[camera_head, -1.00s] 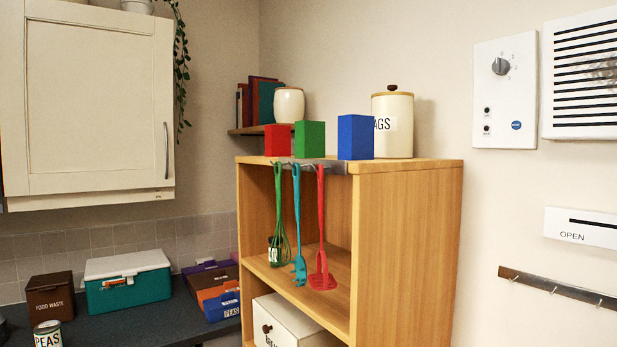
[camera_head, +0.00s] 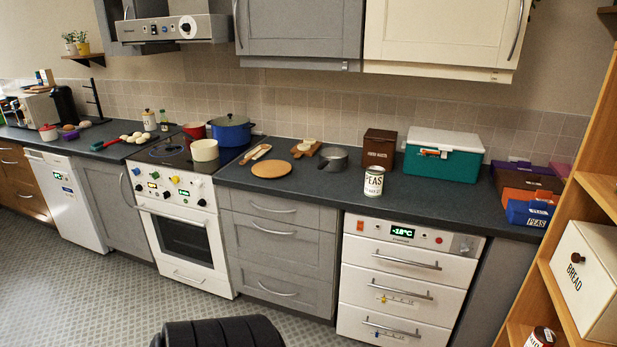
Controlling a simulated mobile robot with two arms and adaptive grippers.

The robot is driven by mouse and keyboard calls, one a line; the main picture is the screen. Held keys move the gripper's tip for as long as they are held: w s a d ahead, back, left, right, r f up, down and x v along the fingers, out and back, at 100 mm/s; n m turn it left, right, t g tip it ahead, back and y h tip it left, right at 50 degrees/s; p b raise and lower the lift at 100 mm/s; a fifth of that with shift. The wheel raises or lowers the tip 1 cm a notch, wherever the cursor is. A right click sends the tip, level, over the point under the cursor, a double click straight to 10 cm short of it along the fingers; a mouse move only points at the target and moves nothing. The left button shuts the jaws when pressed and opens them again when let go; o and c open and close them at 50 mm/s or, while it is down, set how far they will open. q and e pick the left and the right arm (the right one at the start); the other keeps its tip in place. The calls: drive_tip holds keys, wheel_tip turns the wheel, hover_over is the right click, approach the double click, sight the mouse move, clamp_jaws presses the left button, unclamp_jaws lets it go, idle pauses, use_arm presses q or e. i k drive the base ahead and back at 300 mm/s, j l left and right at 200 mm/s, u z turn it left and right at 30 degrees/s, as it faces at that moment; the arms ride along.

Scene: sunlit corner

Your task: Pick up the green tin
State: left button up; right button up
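No plainly green tin shows in the current head view. The green block-shaped container seen earlier on top of the wooden shelf unit is out of frame. A white tin labelled PEAS (camera_head: 374,181) stands upright on the dark worktop above the freezer drawers. A second tin (camera_head: 541,337), partly cut off, stands low on the wooden shelf unit at the right. Neither of my grippers is in view.
A teal box with a white lid (camera_head: 443,157), a brown food waste box (camera_head: 379,149) and a grey pan (camera_head: 333,158) stand on the worktop (camera_head: 325,197). The wooden shelf unit (camera_head: 598,150) holds a bread box (camera_head: 588,283). Tiled floor (camera_head: 110,290) is open at the left.

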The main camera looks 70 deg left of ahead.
sight(374, 180)
drive_tip(key=u, duration=1.75)
drive_tip(key=i+j+z, duration=0.2)
drive_tip(key=i+j, duration=0.35)
drive_tip(key=i+j+z, duration=0.2)
drive_tip(key=i+j, duration=0.25)
drive_tip(key=j, duration=0.25)
